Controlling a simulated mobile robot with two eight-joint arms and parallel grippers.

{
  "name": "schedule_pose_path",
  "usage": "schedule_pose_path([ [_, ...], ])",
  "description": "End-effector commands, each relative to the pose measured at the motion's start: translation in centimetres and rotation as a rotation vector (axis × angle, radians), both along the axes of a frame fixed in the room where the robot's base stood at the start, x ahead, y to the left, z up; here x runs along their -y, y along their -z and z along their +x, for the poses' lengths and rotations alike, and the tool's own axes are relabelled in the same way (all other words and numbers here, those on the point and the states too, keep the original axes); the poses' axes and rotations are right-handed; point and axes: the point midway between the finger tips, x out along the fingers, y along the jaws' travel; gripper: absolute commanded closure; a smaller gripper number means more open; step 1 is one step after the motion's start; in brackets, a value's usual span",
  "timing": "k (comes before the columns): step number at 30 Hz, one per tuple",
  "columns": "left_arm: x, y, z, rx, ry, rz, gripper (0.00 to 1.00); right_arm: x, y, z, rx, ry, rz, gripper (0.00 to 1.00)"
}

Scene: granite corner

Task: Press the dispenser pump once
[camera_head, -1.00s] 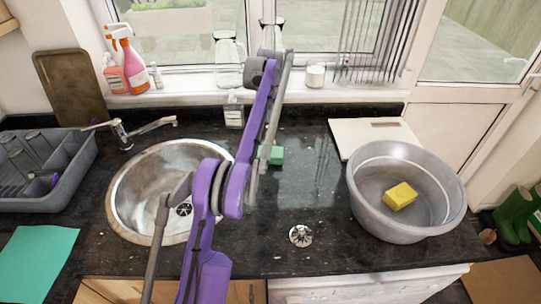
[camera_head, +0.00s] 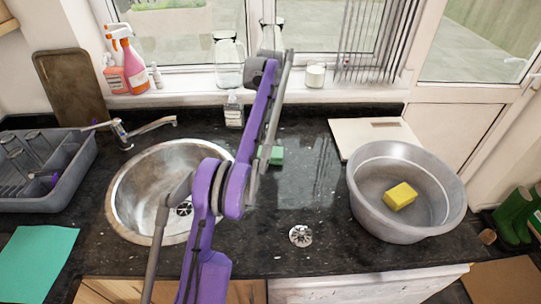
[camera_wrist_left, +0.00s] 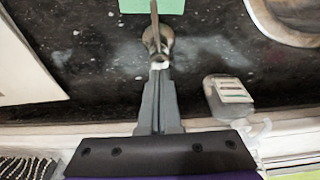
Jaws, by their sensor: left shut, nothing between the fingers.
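The dispenser (camera_head: 234,113), a small clear bottle with a pale label, stands at the back of the black counter behind the round sink. It also shows in the left wrist view (camera_wrist_left: 230,97), right of my fingers. My left gripper (camera_wrist_left: 157,45) is shut and empty, apart from the dispenser. In the head view my purple left arm hides most of this gripper, which is to the right of the dispenser. The pump top is small and unclear. My right gripper is not in view.
A green sponge (camera_head: 276,155) lies near my left arm. The steel sink (camera_head: 125,190) is at left, a grey dish rack (camera_head: 75,185) beyond it. A grey basin (camera_head: 365,205) holds a yellow sponge (camera_head: 399,196). Spray bottles (camera_head: 130,65) stand on the sill.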

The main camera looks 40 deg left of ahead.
Motion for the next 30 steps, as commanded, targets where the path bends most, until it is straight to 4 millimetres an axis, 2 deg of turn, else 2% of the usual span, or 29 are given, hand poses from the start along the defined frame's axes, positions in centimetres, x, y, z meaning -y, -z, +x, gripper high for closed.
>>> schedule_pose_path([
  [30,0.0,3.0,0.0,-0.001,0.0,-0.001,1.0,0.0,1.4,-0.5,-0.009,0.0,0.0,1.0],
])
